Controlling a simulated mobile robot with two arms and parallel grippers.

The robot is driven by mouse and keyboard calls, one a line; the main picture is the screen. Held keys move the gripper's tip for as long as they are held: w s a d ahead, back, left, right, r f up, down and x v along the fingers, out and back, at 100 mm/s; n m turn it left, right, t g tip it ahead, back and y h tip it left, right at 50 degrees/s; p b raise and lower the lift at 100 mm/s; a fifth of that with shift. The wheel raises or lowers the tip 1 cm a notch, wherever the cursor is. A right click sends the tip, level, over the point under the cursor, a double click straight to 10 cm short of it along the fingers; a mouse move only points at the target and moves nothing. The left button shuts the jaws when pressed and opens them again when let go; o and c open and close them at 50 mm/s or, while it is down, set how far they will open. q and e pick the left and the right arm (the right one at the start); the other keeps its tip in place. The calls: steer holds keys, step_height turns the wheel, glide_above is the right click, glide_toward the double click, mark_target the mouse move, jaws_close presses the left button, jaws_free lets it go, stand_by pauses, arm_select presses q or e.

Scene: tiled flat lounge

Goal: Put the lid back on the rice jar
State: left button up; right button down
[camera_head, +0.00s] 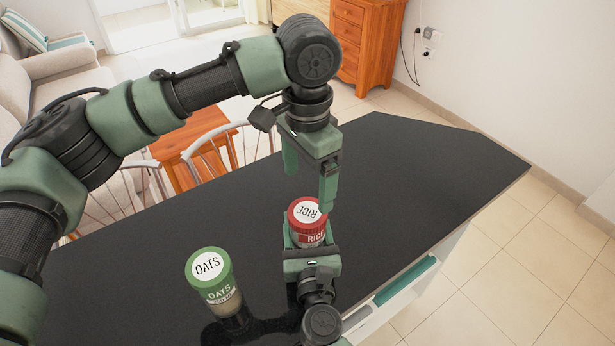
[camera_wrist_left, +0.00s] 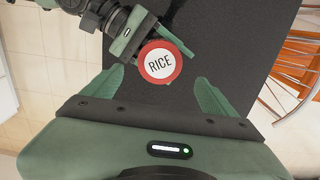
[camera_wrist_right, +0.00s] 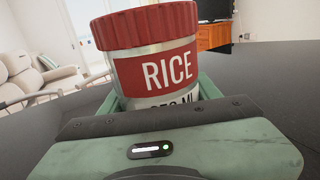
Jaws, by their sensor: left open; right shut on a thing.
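The rice jar (camera_head: 312,239) stands on the dark counter with a red-rimmed lid (camera_head: 306,211) on its top, white disc reading RICE. The right wrist view shows the red ribbed lid (camera_wrist_right: 145,24) over the mouth of the clear jar (camera_wrist_right: 160,70), with no clear gap. My right gripper (camera_head: 309,243) is shut around the jar's body from the near side. My left gripper (camera_head: 309,178) is open and empty, pointing down above the lid. In the left wrist view the lid (camera_wrist_left: 160,62) lies ahead of and between the open fingertips, apart from them.
A green-lidded oats jar (camera_head: 208,268) stands on the counter (camera_head: 400,185) to the left of the rice jar. White chairs (camera_head: 228,150) and a wooden table stand behind the counter's far edge. The counter's right part is clear.

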mark_target(307, 212)
arm_select(q)
steer(key=shift+f, duration=3.95)
steer(key=c, duration=1.5)
steer(key=o, duration=1.6)
steer(key=shift+o, duration=0.2)
step_height(307, 212, up, 12)
